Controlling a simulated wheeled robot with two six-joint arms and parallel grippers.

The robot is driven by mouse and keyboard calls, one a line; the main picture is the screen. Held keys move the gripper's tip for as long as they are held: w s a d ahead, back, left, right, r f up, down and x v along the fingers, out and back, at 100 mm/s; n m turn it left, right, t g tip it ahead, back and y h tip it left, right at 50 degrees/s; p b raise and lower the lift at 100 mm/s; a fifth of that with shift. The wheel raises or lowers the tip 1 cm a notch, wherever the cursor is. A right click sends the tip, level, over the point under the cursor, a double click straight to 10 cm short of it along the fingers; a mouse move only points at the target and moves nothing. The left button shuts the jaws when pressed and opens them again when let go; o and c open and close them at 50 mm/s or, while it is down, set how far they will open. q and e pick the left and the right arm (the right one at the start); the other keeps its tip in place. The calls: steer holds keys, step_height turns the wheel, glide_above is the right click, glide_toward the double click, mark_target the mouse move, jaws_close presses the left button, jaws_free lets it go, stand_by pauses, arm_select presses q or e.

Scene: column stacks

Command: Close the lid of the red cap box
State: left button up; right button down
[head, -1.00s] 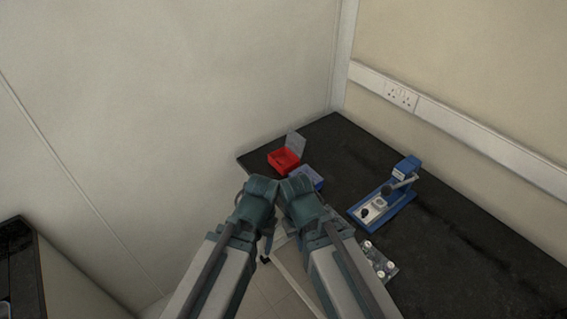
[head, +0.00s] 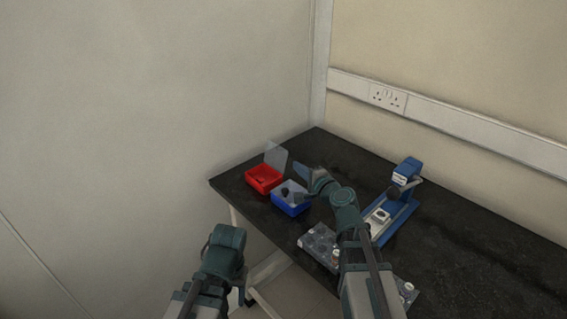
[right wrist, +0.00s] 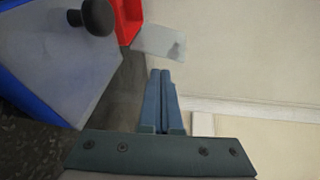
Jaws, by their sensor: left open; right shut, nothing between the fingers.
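The red cap box (head: 262,187) stands near the table's far left corner. Its clear lid (head: 276,156) stands raised at the box's back edge. In the right wrist view the red box (right wrist: 128,18) is at the top edge, with the pale lid (right wrist: 160,42) beside it. My right gripper (head: 298,167) is shut and empty, above the table to the right of the raised lid; its fingers (right wrist: 160,72) also show in the wrist view, apart from the lid. My left gripper (head: 243,296) is open, low in front of the table, away from the boxes.
A blue box (head: 291,208) stands just right of the red one; its greyish lid with a black knob (right wrist: 97,15) shows in the wrist view. A blue lever device (head: 398,200) and a tray with small items (head: 320,243) stand further right. A wall rises behind.

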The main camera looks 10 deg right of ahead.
mark_target(278, 156)
steer(key=w+m, duration=0.1)
steer(key=w, duration=0.2)
steer(key=w+d+m+t+h+b, duration=0.1)
steer(key=w, duration=0.3)
steer(key=w+d, duration=0.1)
steer(key=w, duration=0.3)
steer(key=shift+w+d+f+m+h, duration=0.15)
steer(key=shift+d+f+m+h, duration=0.05)
steer(key=shift+f+m+h, duration=0.2)
arm_select(q)
steer(key=shift+w+a+f, duration=0.15)
steer(key=shift+w+f, duration=0.05)
steer(key=shift+f, duration=0.45)
arm_select(e)
steer(key=s+a, duration=0.1)
steer(key=s+a+r, duration=0.1)
steer(key=a, duration=0.1)
steer(key=shift+a, duration=0.25)
